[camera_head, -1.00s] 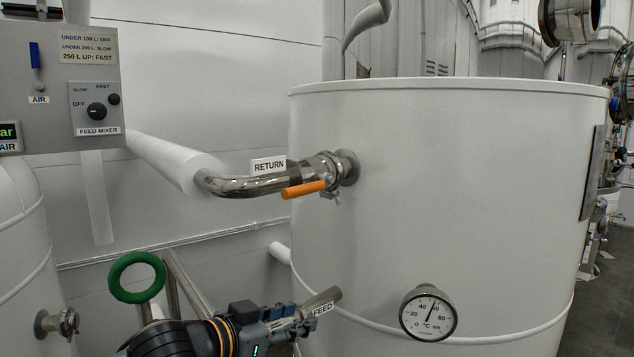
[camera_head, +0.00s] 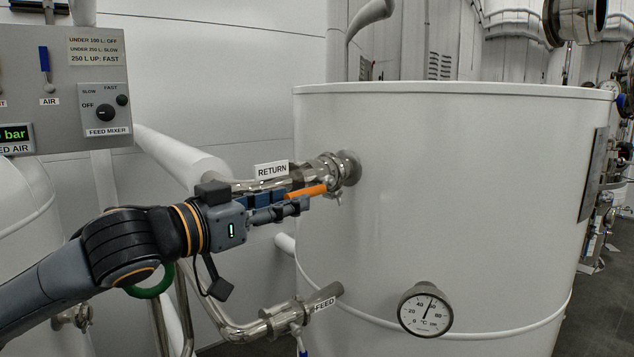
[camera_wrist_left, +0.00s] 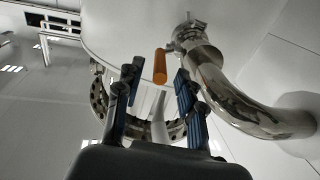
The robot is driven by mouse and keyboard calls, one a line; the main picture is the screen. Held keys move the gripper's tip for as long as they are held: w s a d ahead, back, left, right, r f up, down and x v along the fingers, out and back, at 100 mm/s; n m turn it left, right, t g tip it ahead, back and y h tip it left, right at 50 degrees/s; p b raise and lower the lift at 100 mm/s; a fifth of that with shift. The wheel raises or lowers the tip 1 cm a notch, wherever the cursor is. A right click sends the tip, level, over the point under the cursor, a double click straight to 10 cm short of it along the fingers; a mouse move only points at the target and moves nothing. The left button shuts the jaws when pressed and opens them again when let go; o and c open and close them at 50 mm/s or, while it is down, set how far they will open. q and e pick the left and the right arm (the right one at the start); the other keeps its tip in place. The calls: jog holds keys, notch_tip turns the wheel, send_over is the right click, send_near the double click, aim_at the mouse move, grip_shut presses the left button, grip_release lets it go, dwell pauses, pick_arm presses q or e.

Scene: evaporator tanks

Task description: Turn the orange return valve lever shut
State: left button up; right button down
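The orange return valve lever (camera_head: 307,191) points left along the steel return pipe, below its valve body (camera_head: 335,172) on the white tank. A RETURN label (camera_head: 271,170) hangs on the pipe. My left gripper (camera_head: 300,202) is at the lever's free end in the head view and partly overlaps it. In the left wrist view the lever (camera_wrist_left: 160,66) shows beyond and between the two spread fingers (camera_wrist_left: 153,92), with gaps on both sides. The left gripper is open. I cannot tell whether a finger touches the lever. My right gripper is not in view.
The white tank (camera_head: 450,200) fills the right, with a dial thermometer (camera_head: 426,309) low on it. The FEED pipe (camera_head: 318,303) runs below my left arm. A control panel (camera_head: 62,90) is at upper left. The green handwheel (camera_head: 150,286) is partly behind my arm.

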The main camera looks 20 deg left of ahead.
aim_at(321, 190)
pick_arm(q)
jog(key=p+x, duration=0.2)
jog(key=x, duration=0.4)
jog(key=shift+w+d+r, duration=0.1)
jog(key=shift+w+r, duration=0.05)
jog(key=shift+r, duration=0.05)
jog(key=shift+w+d+f, duration=0.15)
jog(key=shift+w+d, duration=0.15)
jog(key=shift+w, duration=0.25)
jog(key=shift+a, duration=0.1)
grip_shut()
